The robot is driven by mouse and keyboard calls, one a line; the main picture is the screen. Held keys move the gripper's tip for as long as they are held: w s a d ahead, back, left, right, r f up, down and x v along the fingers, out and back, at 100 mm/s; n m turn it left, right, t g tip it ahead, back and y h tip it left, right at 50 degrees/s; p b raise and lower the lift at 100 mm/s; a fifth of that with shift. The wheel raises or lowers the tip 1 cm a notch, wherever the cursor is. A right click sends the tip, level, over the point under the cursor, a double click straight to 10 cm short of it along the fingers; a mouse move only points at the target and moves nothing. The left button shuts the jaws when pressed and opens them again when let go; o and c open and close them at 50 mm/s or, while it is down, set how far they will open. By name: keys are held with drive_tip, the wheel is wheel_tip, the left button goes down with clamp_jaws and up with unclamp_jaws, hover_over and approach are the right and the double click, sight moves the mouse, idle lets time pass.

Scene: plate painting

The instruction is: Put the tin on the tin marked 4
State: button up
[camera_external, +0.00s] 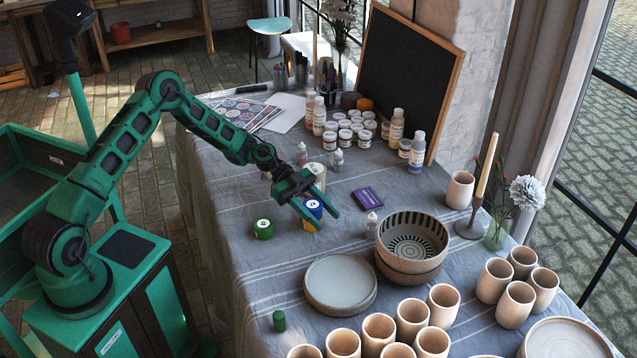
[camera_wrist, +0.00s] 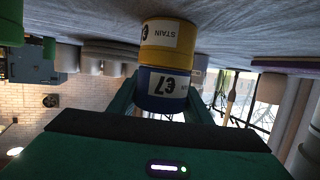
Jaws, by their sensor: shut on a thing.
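A blue tin (camera_external: 313,207) with a white label is between the fingers of my gripper (camera_external: 322,214), which is shut on it. In the wrist view, which is upside down, the blue tin (camera_wrist: 160,98) is directly over a yellow tin (camera_wrist: 168,52). They look touching or nearly so; I cannot tell whether the blue tin's weight rests on it. The yellow tin stands on the table, its side label reading "STAIN" with a partly hidden mark. In the external view it is mostly hidden below the blue tin. A green tin (camera_external: 263,228) stands left of them; its lid mark is too small to read.
A cream tin (camera_external: 316,170) stands behind my gripper. A plate (camera_external: 340,287), a striped bowl (camera_external: 412,268) and several clay cups (camera_external: 411,318) fill the front right. The cloth left of the plate is mostly clear.

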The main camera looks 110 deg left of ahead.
drive_tip(key=o, duration=1.1)
drive_tip(key=shift+f, duration=0.1)
drive_tip(key=shift+o, duration=0.2)
drive_tip(key=v, duration=1.2)
